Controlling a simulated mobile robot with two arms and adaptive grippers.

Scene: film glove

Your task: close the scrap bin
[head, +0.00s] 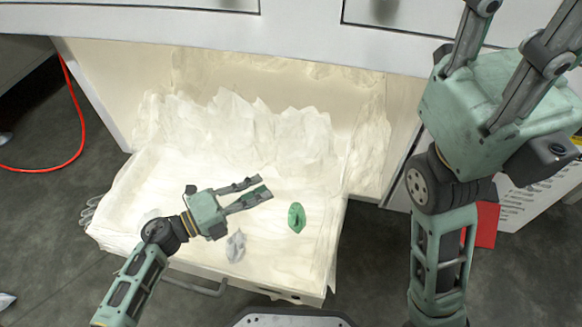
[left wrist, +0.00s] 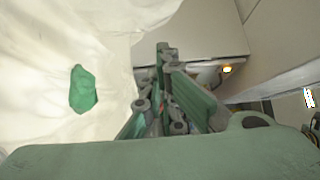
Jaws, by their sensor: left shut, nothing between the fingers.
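The scrap bin (head: 318,275) is a pulled-out white drawer with a crumpled pale liner, standing open below the counter. A green crumpled scrap (head: 297,217) and a grey scrap (head: 235,246) lie in it. The green scrap also shows in the left wrist view (left wrist: 83,89). The bin's grey bar handle (head: 205,290) is on its front, partly hidden by my left arm. My left gripper (head: 268,190) is over the bin's inside, left of the green scrap, shut and empty. My right gripper (head: 530,20) is raised at the upper right, its fingertips cut off by the frame.
The white cabinet (head: 300,35) with closed drawers is above the bin. A red cable (head: 75,140) lies on the dark floor at left. A red item (head: 484,225) and a white printed panel (head: 530,200) are at right, partly behind my right arm.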

